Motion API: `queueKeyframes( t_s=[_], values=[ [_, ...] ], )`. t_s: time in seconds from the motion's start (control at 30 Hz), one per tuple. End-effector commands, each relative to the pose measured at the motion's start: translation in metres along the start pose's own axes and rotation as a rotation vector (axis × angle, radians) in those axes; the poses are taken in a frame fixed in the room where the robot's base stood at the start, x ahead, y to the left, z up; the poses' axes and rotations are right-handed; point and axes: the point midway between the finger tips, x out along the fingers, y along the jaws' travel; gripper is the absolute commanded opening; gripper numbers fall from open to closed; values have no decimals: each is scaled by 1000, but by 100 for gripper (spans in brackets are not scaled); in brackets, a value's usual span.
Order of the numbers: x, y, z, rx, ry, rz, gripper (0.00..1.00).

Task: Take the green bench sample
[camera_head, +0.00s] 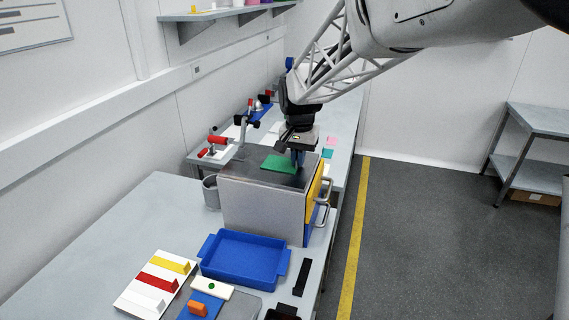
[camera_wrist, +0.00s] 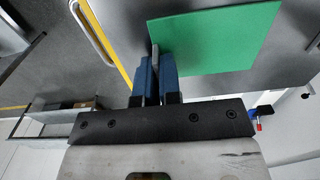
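The green sample (camera_head: 279,163) is a thin flat sheet lying on the dark top of a metal box. It fills much of the upper right of the wrist view (camera_wrist: 222,40). My gripper (camera_head: 297,160) points down at the sheet's right edge in the head view. In the wrist view my gripper's blue fingers (camera_wrist: 156,72) are close together, with a narrow grey strip between them. They overlap the sheet's left edge there. I cannot tell whether they touch the sheet, and no green shows between them.
The metal box (camera_head: 262,208) has a yellow and blue side with a handle (camera_head: 324,201). A blue tray (camera_head: 243,258) stands before it, and a grey cup (camera_head: 211,192) to its left. A white board with coloured strips (camera_head: 155,284) lies front left. The bench's left part is clear.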

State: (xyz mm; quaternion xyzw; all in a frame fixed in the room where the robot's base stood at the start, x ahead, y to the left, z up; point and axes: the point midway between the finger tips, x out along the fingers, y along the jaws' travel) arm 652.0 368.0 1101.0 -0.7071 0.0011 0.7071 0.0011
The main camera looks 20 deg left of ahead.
Motion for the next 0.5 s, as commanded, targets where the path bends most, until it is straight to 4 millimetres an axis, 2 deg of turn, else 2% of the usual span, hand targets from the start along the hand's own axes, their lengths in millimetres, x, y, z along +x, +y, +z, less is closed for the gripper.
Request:
queueKeyframes(
  t_s=[0.5],
  values=[
    [-7, 0, 0, 0, 1, -1, 0]
  ],
)
